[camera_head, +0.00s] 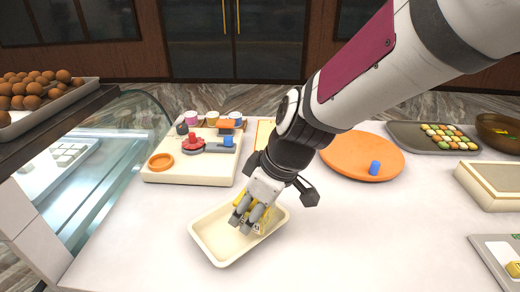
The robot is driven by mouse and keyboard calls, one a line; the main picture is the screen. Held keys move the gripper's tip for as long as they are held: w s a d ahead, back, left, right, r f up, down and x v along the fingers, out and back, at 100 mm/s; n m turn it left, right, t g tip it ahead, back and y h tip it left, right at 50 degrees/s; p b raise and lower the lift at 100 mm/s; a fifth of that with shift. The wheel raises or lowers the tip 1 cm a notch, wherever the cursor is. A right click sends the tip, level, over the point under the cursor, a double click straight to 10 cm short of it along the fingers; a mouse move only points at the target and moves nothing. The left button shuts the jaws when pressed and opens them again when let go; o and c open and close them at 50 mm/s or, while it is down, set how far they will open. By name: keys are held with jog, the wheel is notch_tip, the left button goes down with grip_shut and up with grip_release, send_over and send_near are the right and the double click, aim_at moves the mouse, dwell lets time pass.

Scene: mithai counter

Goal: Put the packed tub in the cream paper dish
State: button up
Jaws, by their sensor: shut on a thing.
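The cream paper dish (214,246) is a shallow rectangular tray, set at a slant on the white counter. My gripper (243,224) points down over the dish's upper right part. It is shut on the packed tub (264,220), a small pale thing with yellow on it. The fingers and wrist hide much of the tub. The tub is over or inside the dish; I cannot tell whether it touches the dish floor. The left and front of the dish are empty.
A cream board (160,178) with small coloured items stands behind left. An orange round plate (345,160) with a blue piece (375,168) is behind right. A sweets tray (408,143) and cream box (488,186) stand right. Glass case (110,165) borders left. The front counter is clear.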

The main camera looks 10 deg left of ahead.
jog(key=a, duration=0.2)
jog(key=w+a, duration=0.1)
jog(key=a, duration=0.1)
jog(key=shift+a+f+p, duration=0.15)
jog(key=shift+f+p, duration=0.05)
jog(key=shift+p, duration=0.15)
jog(key=shift+f, duration=1.75)
jog(key=shift+f+b, duration=0.1)
jog(key=shift+b, duration=0.25)
jog(key=o, duration=1.1)
jog(key=shift+o, duration=0.2)
